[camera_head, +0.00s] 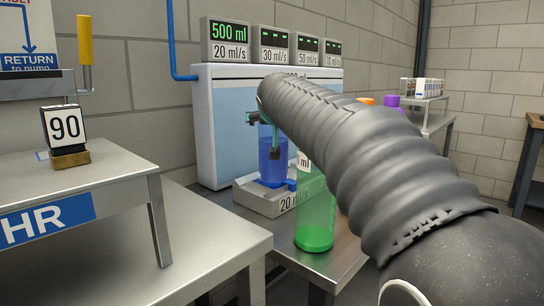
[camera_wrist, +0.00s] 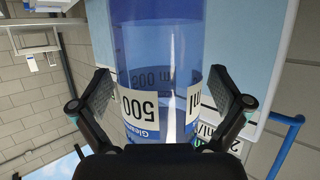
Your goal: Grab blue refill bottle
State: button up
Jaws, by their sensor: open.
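The blue refill bottle (camera_head: 272,165) stands upright on a grey scale-like base in front of the white dispenser. In the wrist view the bottle (camera_wrist: 160,60) fills the middle, with a white label reading 500 ml; the picture is turned over. My gripper (camera_wrist: 161,92) is open, with one finger on each side of the bottle. Clear contact between the fingers and the bottle does not show. In the head view my gripper (camera_head: 264,135) is at the bottle's upper part, and my arm hides much of it.
A green bottle (camera_head: 314,215) stands just in front, partly behind my arm. Orange (camera_head: 366,101) and purple (camera_head: 391,101) tops show behind the arm. The white dispenser (camera_head: 205,125) is close behind the blue bottle. A steel bench (camera_head: 110,180) with a 90 sign stands left.

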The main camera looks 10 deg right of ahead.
jog(key=shift+w+d+f, duration=0.1)
jog(key=shift+w+f, duration=0.05)
jog(key=shift+w, duration=0.15)
jog(key=shift+c, duration=0.3)
jog(key=c, duration=1.6)
jog(key=shift+c, duration=0.2)
